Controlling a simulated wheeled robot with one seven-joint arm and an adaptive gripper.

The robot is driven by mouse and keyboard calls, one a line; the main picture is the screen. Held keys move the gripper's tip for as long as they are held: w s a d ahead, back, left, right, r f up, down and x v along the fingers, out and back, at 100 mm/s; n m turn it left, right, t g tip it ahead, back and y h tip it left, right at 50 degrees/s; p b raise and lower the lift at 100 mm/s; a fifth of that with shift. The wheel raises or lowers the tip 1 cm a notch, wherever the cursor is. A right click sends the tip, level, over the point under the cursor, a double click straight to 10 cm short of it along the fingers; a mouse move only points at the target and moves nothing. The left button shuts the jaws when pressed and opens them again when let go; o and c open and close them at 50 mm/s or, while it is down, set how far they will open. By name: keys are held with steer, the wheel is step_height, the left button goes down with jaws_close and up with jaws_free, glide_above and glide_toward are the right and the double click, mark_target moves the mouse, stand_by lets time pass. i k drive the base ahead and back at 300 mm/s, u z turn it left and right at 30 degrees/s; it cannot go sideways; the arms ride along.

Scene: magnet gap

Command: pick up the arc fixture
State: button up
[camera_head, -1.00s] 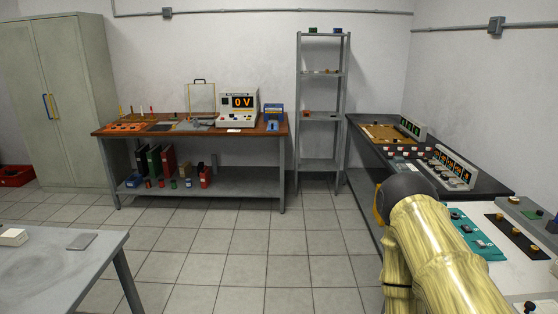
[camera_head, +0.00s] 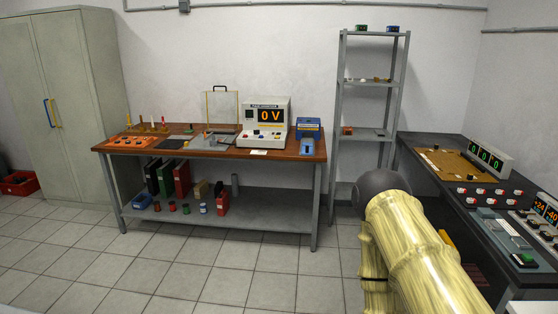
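I cannot make out for certain which object is the arc fixture. On the wooden-topped bench (camera_head: 290,152) stand small candidates: a low grey metal piece (camera_head: 212,138) in front of an upright clear panel (camera_head: 221,107), and an orange board (camera_head: 130,141) with several thin upright posts behind it. My arm, pale yellow with a dark round joint, shows at the lower right, well short of the bench. My gripper is not in view, so what it holds cannot be seen.
A white unit reading 0 V (camera_head: 264,122) and a blue device (camera_head: 309,130) stand on the bench. A grey shelf rack (camera_head: 341,110) stands to its right. A dark counter (camera_head: 440,180) with panels runs along the right. The tiled floor before the bench is clear.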

mark_target(358, 27)
steer(key=z, duration=0.1)
steer(key=i, duration=1.65)
steer(key=z, duration=0.45)
steer(key=i, duration=1.55)
steer(key=z, duration=0.3)
